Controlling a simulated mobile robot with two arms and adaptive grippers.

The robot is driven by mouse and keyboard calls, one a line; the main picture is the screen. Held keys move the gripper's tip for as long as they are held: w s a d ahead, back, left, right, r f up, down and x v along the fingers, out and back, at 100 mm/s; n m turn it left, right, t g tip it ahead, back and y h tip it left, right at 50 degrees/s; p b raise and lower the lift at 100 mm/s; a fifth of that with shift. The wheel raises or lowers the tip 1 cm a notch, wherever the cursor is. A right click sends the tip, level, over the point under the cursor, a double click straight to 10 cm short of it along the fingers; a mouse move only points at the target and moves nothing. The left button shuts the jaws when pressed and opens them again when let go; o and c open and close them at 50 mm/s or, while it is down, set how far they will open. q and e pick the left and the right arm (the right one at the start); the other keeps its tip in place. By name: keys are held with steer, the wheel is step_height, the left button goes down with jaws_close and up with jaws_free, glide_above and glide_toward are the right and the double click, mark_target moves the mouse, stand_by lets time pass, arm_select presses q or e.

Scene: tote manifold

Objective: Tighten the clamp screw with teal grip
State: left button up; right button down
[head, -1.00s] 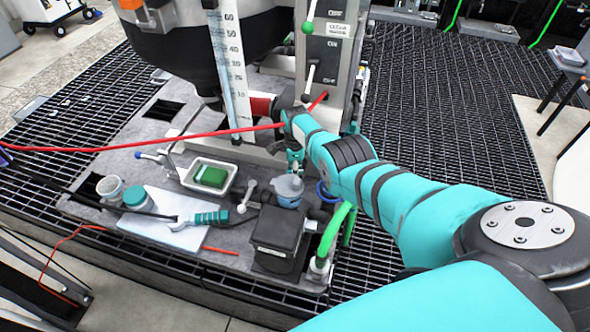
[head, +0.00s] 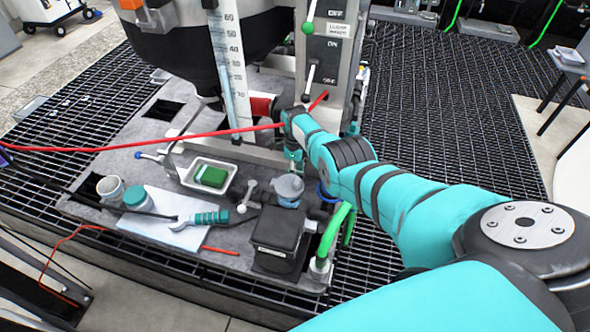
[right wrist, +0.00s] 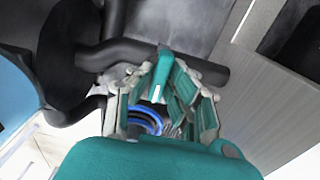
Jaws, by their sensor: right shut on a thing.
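The teal grip (right wrist: 162,72) of the clamp screw stands between the fingers of my right gripper (right wrist: 165,103) in the right wrist view. My right gripper is shut on this grip. In the head view the right gripper (head: 294,160) points down beside the tank's steel frame, and the clamp screw cannot be made out there. The fingers hide part of the grip, and the screw's thread is not clear. My left gripper is not in the head view.
A red hose (head: 150,146) crosses in front of the tank (head: 180,60). A blue ring (right wrist: 146,120) lies beyond the fingers.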

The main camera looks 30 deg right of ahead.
steer(key=shift+w+d+r, duration=0.15)
steer(key=shift+w+r, duration=0.05)
steer(key=c, duration=1.4)
jaws_free()
steer(key=shift+o, duration=0.6)
steer(key=shift+s+f, duration=0.1)
steer(key=shift+s, duration=0.05)
step_height(320, 180, up, 12)
